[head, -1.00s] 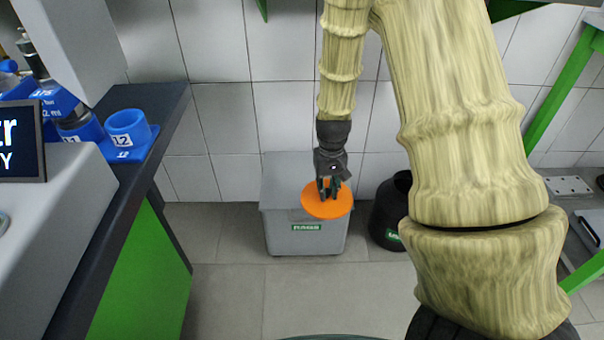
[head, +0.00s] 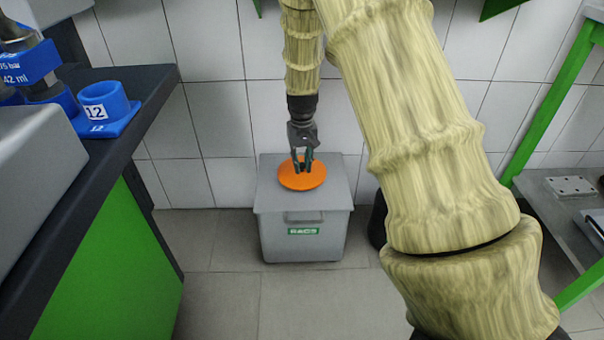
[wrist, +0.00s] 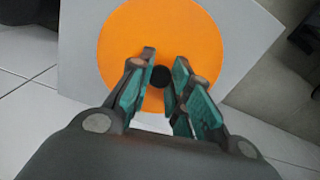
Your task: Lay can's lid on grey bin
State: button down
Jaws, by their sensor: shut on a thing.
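The can's lid (head: 290,183) is an orange disc with a black knob; it lies flat over the top of the grey bin (head: 275,238), which has a green label on its front. Whether it touches the bin top or hovers just above is hard to tell. My gripper (head: 303,165) points down and is shut on the lid's knob. In the wrist view the fingers (wrist: 164,62) stand on both sides of the black knob, with the orange lid (wrist: 150,28) inside the edges of the bin's grey top (wrist: 240,45).
A black can (head: 377,222) stands right of the bin, mostly hidden behind my arm. A dark-topped bench with green side (head: 105,265) is at the left, holding a blue cup holder (head: 103,108). A green-framed metal shelf (head: 565,205) is at the right. Tiled wall stands behind.

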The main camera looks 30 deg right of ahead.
aim_at(302, 165)
notch_tip(302, 165, down, 4)
jog(key=shift+s+r+b, duration=0.1)
jog(key=shift+r+b, duration=0.1)
jog(key=shift+b, duration=0.9)
jog(key=c, duration=1.3)
grip_release()
jog(key=shift+r+p, duration=2.2)
jog(key=shift+r, duration=1.65)
